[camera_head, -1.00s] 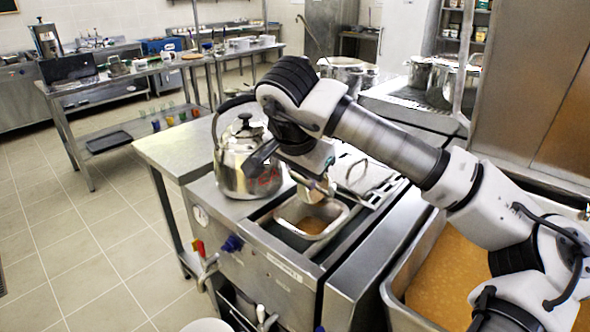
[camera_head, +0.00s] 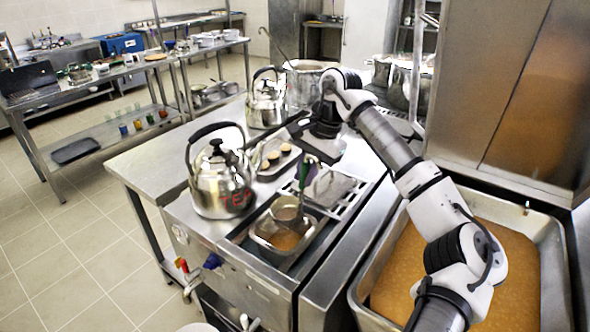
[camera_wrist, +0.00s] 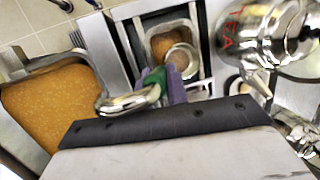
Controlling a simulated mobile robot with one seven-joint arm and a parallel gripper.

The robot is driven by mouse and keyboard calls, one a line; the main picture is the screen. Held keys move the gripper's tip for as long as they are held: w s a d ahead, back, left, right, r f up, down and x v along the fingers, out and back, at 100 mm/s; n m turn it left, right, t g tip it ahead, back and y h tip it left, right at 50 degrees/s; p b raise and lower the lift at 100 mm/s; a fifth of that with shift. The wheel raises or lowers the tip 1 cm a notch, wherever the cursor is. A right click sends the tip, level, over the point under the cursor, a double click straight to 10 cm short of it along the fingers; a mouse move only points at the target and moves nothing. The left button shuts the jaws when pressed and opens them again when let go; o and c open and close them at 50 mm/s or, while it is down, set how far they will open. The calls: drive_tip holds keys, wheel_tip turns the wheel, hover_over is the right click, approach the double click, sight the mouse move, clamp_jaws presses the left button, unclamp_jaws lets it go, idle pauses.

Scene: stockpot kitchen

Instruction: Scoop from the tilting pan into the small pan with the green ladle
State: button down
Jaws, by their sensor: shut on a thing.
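My gripper (camera_head: 312,160) is shut on the green ladle (camera_head: 302,178) above the small pan. The ladle's metal bowl (camera_head: 286,207) hangs over the back part of the small pan (camera_head: 262,240); I cannot tell whether it touches the rim. In the wrist view, the purple fingers (camera_wrist: 176,88) grip the green handle, and the bowl (camera_wrist: 182,60) overlaps the small pan (camera_wrist: 152,32). Brownish-orange food lies in the small pan. What the bowl holds is unclear. The tilting pan (camera_head: 548,262), with orange soup inside, is at the right, partly hidden by my arm.
A large kettle marked TEA (camera_head: 220,182) stands close left of the small pan. A second kettle (camera_head: 265,102) and a tray with small round items (camera_head: 272,160) are behind. A slotted metal rack (camera_head: 345,200) lies right of the small pan. A large pot (camera_head: 305,82) stands farther back.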

drive_tip(key=shift+g+y, duration=0.6)
drive_tip(key=shift+g, duration=0.1)
drive_tip(key=shift+w+d+r, duration=0.35)
drive_tip(key=shift+w+r, duration=0.1)
drive_tip(key=shift+r, duration=0.25)
drive_tip(key=shift+w+d+r, duration=0.35)
drive_tip(key=shift+w+r, duration=0.05)
drive_tip(key=shift+r, duration=0.3)
drive_tip(key=shift+w+d+r, duration=0.35)
drive_tip(key=shift+w+r, duration=0.1)
drive_tip(key=shift+r, duration=0.25)
